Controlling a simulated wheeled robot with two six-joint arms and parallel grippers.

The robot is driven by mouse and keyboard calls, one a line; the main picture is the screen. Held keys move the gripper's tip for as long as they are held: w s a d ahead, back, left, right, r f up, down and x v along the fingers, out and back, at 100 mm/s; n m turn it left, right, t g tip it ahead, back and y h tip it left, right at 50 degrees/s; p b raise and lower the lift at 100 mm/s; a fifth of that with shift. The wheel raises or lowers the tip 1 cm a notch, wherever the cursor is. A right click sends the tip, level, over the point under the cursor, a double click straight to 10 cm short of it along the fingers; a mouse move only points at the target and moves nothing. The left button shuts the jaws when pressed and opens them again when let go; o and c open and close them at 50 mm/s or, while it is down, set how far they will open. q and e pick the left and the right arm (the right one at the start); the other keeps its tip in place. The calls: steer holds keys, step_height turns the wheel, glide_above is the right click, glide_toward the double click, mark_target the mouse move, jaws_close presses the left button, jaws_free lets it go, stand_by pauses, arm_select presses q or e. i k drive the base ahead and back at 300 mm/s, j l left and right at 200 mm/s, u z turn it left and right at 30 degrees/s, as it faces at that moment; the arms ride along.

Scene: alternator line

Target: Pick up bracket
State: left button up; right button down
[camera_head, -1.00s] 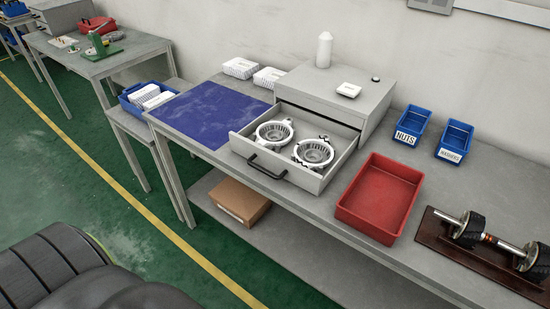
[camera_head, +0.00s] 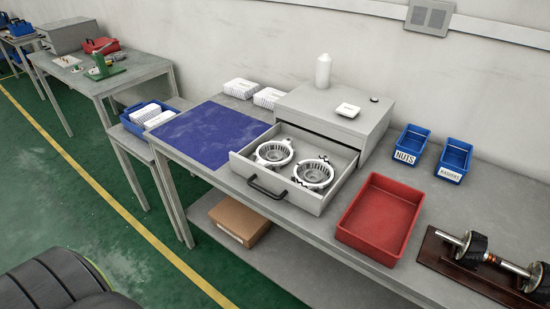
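Two round, light-grey alternator brackets lie side by side in an open drawer (camera_head: 262,181). The left bracket (camera_head: 274,153) is near the drawer's left side, and the right bracket (camera_head: 314,174) is near its right side. The drawer is pulled out of a grey cabinet (camera_head: 335,108) on the workbench. It has a black handle at its front. Neither of my grippers shows in the head view.
A blue mat (camera_head: 210,135) lies left of the drawer and an empty red bin (camera_head: 381,220) right of it. Blue nut (camera_head: 411,144) and washer (camera_head: 454,160) bins stand behind. A rotor fixture (camera_head: 480,255) is at the right. A cardboard box (camera_head: 239,222) sits on the lower shelf.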

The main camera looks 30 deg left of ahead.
mark_target(264, 158)
steer(key=j+z, duration=1)
steer(key=l, duration=0.1)
